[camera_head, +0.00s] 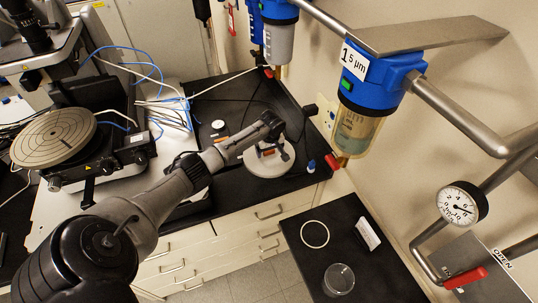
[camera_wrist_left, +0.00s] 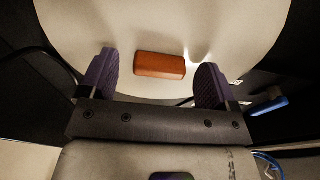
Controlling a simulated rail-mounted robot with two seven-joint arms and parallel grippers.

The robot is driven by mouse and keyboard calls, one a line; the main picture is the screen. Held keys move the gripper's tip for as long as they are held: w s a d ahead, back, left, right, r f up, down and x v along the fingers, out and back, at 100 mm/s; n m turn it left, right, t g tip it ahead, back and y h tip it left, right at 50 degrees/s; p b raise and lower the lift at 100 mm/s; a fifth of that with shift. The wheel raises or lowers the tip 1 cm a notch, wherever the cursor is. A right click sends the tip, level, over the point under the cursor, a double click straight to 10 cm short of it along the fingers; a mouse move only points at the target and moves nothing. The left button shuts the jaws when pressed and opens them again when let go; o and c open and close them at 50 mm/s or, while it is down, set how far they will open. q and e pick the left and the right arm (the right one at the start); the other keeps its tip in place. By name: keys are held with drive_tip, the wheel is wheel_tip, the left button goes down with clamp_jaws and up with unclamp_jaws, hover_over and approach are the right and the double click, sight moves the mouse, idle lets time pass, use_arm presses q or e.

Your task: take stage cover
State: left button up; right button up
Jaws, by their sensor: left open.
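A round, pale disc-like cover (camera_head: 268,169) lies on the black bench in the head view, partly hidden by my left gripper (camera_head: 274,148). I take it to be the stage cover. In the left wrist view the pale cover (camera_wrist_left: 240,25) fills the upper middle, with an orange-brown block-shaped handle (camera_wrist_left: 160,66) on it. My left gripper (camera_wrist_left: 157,72) is open, its two purple fingers on either side of the handle, with a gap on each side. The handle is not held. My right gripper is not in view.
The profiler with its round grooved stage (camera_head: 54,136) stands at left. Blue filter housings (camera_head: 372,78) and pipes hang at right. A low black-topped table (camera_head: 375,270) holds a white ring (camera_head: 315,234) and a glass dish (camera_head: 338,279). A small blue-capped bottle (camera_head: 311,166) stands near the cover.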

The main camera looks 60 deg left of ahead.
use_arm(q)
drive_tip(key=c, duration=1.1)
drive_tip(key=shift+o, duration=0.2)
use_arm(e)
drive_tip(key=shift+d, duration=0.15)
use_arm(q)
drive_tip(key=shift+r, duration=0.15)
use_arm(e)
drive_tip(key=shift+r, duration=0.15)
